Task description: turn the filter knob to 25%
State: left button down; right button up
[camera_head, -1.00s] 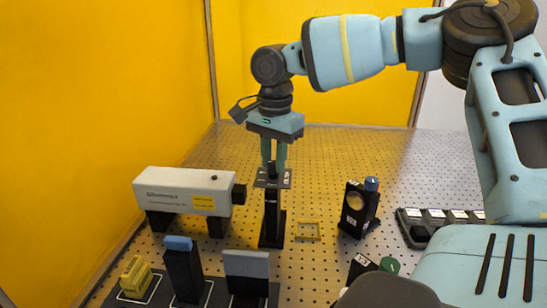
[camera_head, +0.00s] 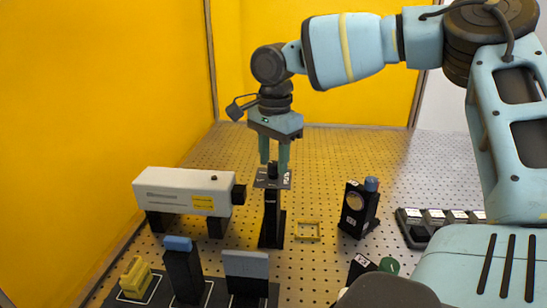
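The filter knob (camera_head: 273,169) is a small black knob on top of a dark plate (camera_head: 262,182) carried by a black upright post (camera_head: 271,217). The plate has small pale markings, too small to read. My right gripper (camera_head: 274,166) points straight down over the post. Its two teal fingers are apart, one on each side of the knob, with a gap visible between them and it. The knob's pointer and its setting cannot be made out. My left gripper is not in view.
A white laser unit (camera_head: 180,190) stands left of the post. A yellow frame (camera_head: 308,231) lies to its right, beside a black mount with a blue knob (camera_head: 371,184). Dark blocks stand in front. The perforated table (camera_head: 350,150) is clear behind.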

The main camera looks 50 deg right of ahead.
aim_at(274, 163)
jog(key=shift+o, duration=0.3)
jog(key=shift+s+r, duration=0.1)
jog(key=shift+r, duration=3.75)
